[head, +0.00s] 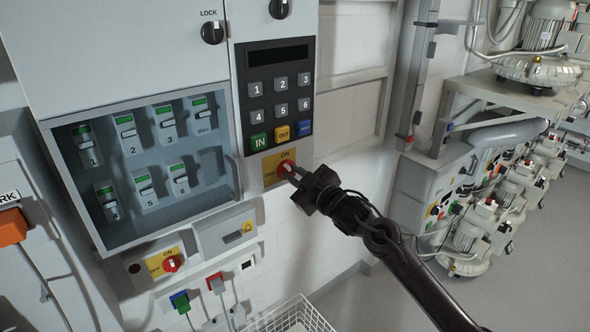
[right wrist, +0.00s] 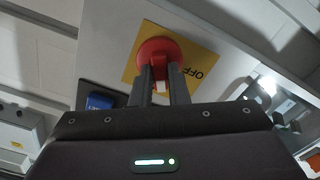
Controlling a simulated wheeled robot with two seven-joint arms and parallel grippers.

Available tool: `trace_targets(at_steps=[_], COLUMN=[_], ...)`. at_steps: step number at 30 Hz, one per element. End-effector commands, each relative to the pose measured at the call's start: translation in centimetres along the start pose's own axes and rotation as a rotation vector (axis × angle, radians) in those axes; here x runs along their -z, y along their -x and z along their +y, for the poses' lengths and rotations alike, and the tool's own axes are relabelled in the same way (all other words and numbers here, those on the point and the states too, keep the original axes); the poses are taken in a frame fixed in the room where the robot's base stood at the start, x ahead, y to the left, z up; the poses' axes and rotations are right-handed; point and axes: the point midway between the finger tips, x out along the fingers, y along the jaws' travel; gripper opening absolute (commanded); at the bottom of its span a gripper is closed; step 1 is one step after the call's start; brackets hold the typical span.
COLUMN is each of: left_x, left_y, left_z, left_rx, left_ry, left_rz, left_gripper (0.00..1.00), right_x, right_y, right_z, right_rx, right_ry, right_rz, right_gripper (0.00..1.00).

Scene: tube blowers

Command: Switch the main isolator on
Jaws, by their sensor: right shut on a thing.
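A red rotary switch (head: 284,167) sits on a yellow ON/OFF plate (head: 272,177) below the keypad, on the cabinet front. My right gripper (head: 297,175) reaches it from the right and is shut on the switch's handle. In the right wrist view the round red base (right wrist: 157,50) shows on the yellow plate, with OFF lettering beside it. The two dark fingers (right wrist: 160,80) close around the handle, which they partly hide. A second red rotary switch (head: 172,263) on a yellow plate sits lower left. Which one is the main isolator I cannot read. My left gripper is out of view.
A keypad (head: 280,97) with a dark display is just above the switch. A recessed panel of numbered breakers (head: 150,160) is to the left. Cables and plugs hang below, above a white wire basket (head: 292,318). Pumps and pipework (head: 490,210) stand at right; floor between is clear.

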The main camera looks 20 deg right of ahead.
Motion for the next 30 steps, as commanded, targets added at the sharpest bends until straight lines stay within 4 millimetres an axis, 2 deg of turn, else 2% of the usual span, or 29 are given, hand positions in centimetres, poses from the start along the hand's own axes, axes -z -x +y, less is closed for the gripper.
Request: trace_targets(at_steps=[3,15,30], left_x=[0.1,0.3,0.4], left_y=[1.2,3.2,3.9], left_z=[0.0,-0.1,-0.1], left_rx=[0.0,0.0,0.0], left_ry=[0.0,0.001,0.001], left_rz=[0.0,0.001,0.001], left_gripper=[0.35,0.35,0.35], right_x=[0.1,0.0,-0.3], right_y=[0.0,0.0,0.0], right_z=[0.1,0.2,0.1], right_rx=[0.002,0.001,0.002], right_ry=[-0.112,-0.409,-0.532], right_rz=[-0.004,-0.004,-0.004], right_gripper=[0.0,0.0,0.0])
